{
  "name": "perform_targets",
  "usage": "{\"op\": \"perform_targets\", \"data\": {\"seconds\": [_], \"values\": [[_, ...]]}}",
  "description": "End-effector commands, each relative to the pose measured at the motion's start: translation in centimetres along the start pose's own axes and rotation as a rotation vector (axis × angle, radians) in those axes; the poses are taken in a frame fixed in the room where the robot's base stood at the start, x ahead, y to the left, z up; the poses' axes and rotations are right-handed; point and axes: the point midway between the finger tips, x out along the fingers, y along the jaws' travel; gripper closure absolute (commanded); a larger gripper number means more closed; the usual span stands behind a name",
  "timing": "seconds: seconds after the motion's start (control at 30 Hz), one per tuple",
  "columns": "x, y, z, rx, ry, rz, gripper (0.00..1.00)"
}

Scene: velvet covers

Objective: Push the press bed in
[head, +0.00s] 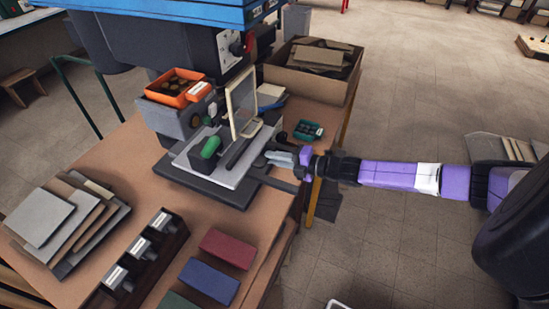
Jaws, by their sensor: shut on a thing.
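The press bed (190,153) is a light grey plate on a dark base (208,187), on the wooden bench. A green block or knob (211,147) and a cream-framed clear guard (236,112) stand on or just over it. My gripper (272,157) reaches in from the right, at the right edge of the bed. Its fingers are closed at that edge, on what looks like part of the bed; the exact contact is too small to make out. The dark press body (170,55) with its blue top rises behind the bed.
An orange bin (165,88) sits on the grey housing behind the bed. A cardboard box (285,75) and a small green tray (308,131) are at the back right. Grey plates (45,218), a dark rack (125,285) and red (227,249) and blue (208,282) blocks lie in front.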

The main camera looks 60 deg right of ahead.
Motion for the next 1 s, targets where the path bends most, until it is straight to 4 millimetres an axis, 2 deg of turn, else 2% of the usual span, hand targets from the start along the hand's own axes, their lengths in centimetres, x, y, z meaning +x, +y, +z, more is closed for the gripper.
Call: {"op": "perform_targets", "data": {"seconds": [0.47,0.57,0.8,1.0], "values": [[0.1,-0.1,0.0,0.000,0.000,-0.001,1.00],[0.8,-0.1,-0.1,-0.001,0.003,0.000,1.00],[4.3,0.6,-0.1,-0.001,0.002,0.000,1.00],[4.5,0.9,0.0,0.000,0.000,-0.001,1.00]]}}
